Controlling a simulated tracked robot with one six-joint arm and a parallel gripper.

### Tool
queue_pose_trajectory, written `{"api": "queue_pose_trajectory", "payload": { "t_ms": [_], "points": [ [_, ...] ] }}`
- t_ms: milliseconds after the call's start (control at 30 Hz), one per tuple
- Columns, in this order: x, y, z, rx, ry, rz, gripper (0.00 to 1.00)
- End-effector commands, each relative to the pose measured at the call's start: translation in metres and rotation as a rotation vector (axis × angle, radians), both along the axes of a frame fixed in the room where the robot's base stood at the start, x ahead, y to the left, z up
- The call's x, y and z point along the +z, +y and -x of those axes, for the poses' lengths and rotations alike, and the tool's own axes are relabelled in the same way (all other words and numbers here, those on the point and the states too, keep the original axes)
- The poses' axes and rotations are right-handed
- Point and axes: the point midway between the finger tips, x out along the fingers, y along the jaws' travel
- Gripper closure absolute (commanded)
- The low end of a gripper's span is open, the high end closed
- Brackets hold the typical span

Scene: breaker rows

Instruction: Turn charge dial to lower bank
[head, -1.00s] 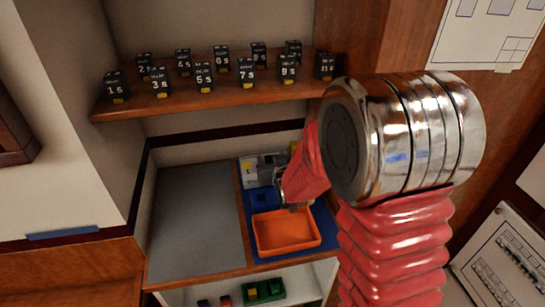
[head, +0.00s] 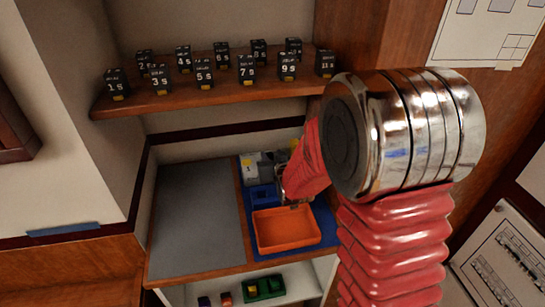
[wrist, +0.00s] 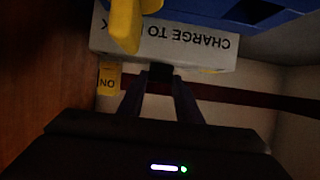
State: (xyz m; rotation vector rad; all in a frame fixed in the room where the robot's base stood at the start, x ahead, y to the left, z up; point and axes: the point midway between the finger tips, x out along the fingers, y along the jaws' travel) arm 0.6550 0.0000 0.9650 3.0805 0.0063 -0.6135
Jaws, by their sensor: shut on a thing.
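A pale box lettered "CHARGE TO" (wrist: 185,48) shows upside down in the wrist view; the rest of its lettering is covered by a yellow piece (wrist: 125,24). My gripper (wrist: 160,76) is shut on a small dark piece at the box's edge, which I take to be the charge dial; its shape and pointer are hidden. In the head view my gripper (head: 284,193) is at the back of the blue mat, behind the orange tray, with its tips mostly hidden by my arm.
The orange tray (head: 286,247) and a blue bin (head: 262,194) stand close to my gripper. A yellow "ON" tag (wrist: 109,80) is beside the fingers. Above, a wooden shelf (head: 215,97) holds several black numbered blocks. The grey counter area (head: 198,220) at left is clear.

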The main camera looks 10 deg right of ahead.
Motion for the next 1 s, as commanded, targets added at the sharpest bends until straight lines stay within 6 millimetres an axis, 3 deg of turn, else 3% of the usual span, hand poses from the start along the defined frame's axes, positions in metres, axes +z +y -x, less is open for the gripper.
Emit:
{"api": "queue_pose_trajectory", "payload": {
  "t_ms": [1000],
  "points": [
    [0.0047,-0.0073,-0.0043,0.232,-0.014,0.002,0.91]
  ]
}}
